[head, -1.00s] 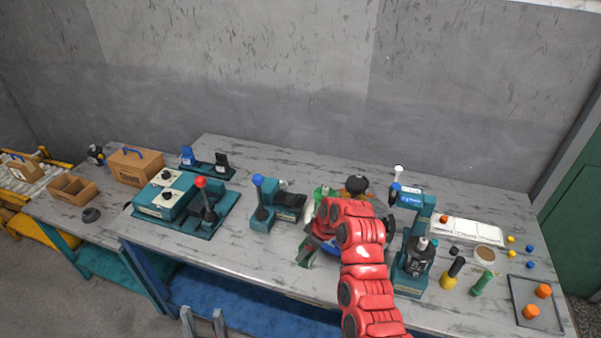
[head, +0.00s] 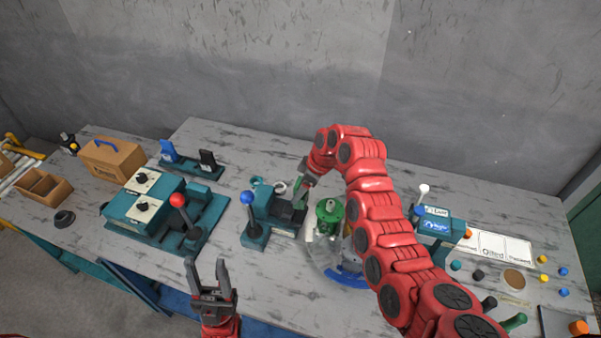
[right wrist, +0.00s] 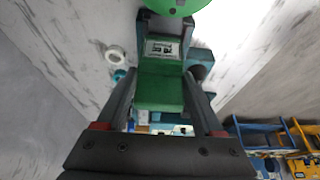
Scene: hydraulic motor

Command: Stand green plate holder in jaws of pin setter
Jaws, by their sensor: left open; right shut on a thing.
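The green plate holder shows as a green block (right wrist: 160,86) between the fingers of my right gripper (right wrist: 162,80) in the right wrist view. In the head view the right gripper (head: 302,190) is at the right end of the pin setter, mostly hiding the held piece. The pin setter (head: 262,212) is a teal device with a blue-knobbed lever and dark jaws (head: 288,210). I cannot tell whether the holder touches the jaws. My left gripper (head: 208,275) is open and empty at the table's front edge.
A round turntable (head: 325,258) with a green part (head: 328,216) stands just right of the pin setter. A teal two-box station (head: 150,205) with a red-knobbed lever (head: 178,200) is to the left. A blue-and-white-knobbed press (head: 436,225) is to the right.

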